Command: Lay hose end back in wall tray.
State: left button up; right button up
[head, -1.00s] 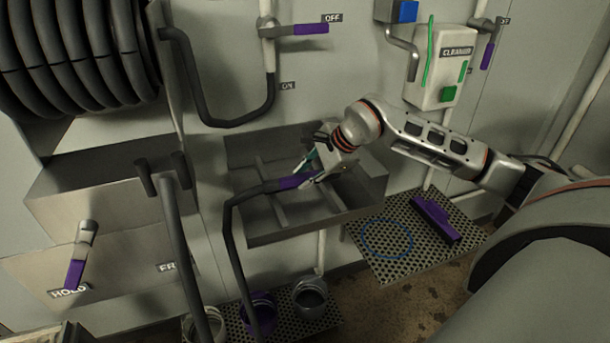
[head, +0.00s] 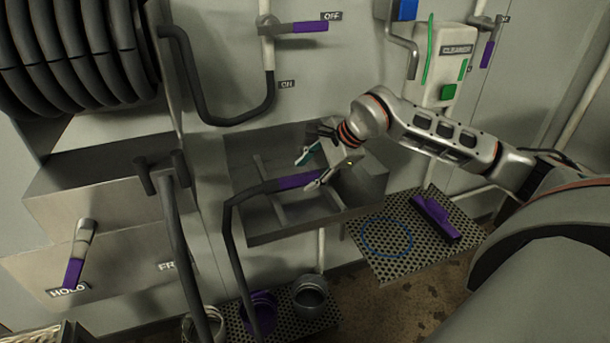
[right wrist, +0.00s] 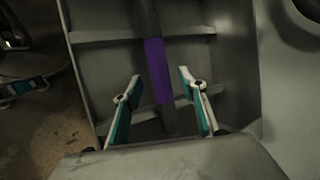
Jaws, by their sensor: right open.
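The hose end, a dark hose with a purple grip (head: 300,181), lies in the grey divided wall tray (head: 290,234). The dark hose (head: 232,230) bends over the tray's left side and hangs down toward the floor. My right gripper (head: 310,170) is open at the tray, its fingers apart by the purple grip. In the right wrist view the purple grip (right wrist: 157,70) lies across the tray's dividers, ahead of and between the open fingertips (right wrist: 157,85), with visible gaps on both sides.
A perforated shelf (head: 380,265) with a blue ring (head: 387,238) and a purple squeegee-like tool (head: 435,217) is right of the tray. Several buckets, one purple (head: 260,312), stand below. A cleaner dispenser (head: 440,75) hangs on the wall above right.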

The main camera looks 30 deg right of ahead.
jog(key=v, duration=1)
